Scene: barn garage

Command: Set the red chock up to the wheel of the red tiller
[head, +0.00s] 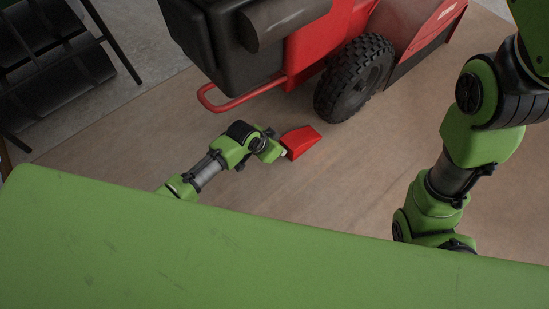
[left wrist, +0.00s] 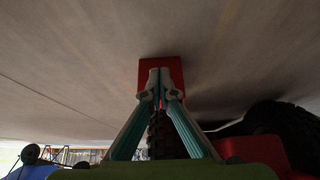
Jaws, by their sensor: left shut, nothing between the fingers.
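The red chock (head: 303,143) is a wedge lying on the brown floor, just in front of the tiller wheel (head: 353,78). A small strip of floor seems to show between chock and tyre. The red tiller (head: 320,38) stands behind, with a black knobbly tyre. My left gripper (head: 282,154) is low at the chock's near left end, shut and empty. In the left wrist view the closed fingertips (left wrist: 160,80) overlap the chock (left wrist: 160,64); whether they touch it I cannot tell. My right arm is at the right; its gripper does not show.
A red tubular bar (head: 240,100) of the tiller juts out low, left of the wheel. A dark ribbed object on a metal frame (head: 50,60) stands at the upper left. Brown floor (head: 330,190) is clear in front of and right of the chock.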

